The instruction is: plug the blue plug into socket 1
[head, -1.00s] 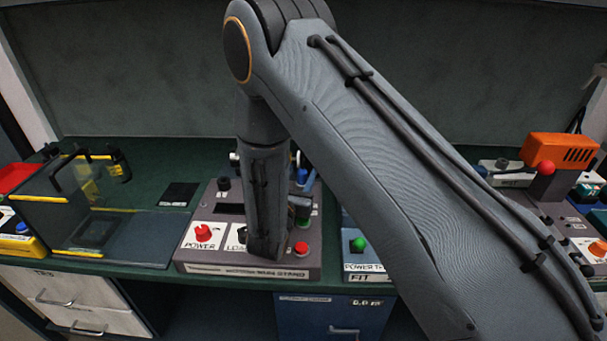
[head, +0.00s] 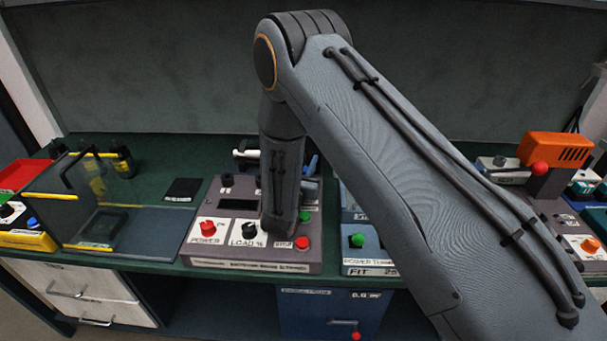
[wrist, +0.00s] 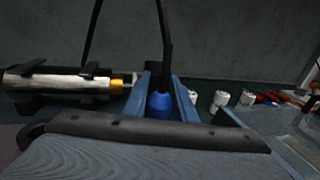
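The blue plug (wrist: 160,104) shows in the wrist view, with a black cable rising from it. My gripper (wrist: 165,90) has a blue-grey finger on each side of the plug and looks shut on it. In the head view my arm hides the plug and most of the gripper; only a bit of blue-grey finger (head: 313,165) shows behind the wrist, above the grey test stand (head: 215,256). I cannot make out socket 1 in either view.
The stand carries a red power knob (head: 208,227), a black load knob (head: 249,231) and a red button (head: 302,243). A clear guard box (head: 115,200) stands left. A blue-grey unit with a green knob (head: 357,240) is right of the stand. An orange-topped machine (head: 555,150) is farther right.

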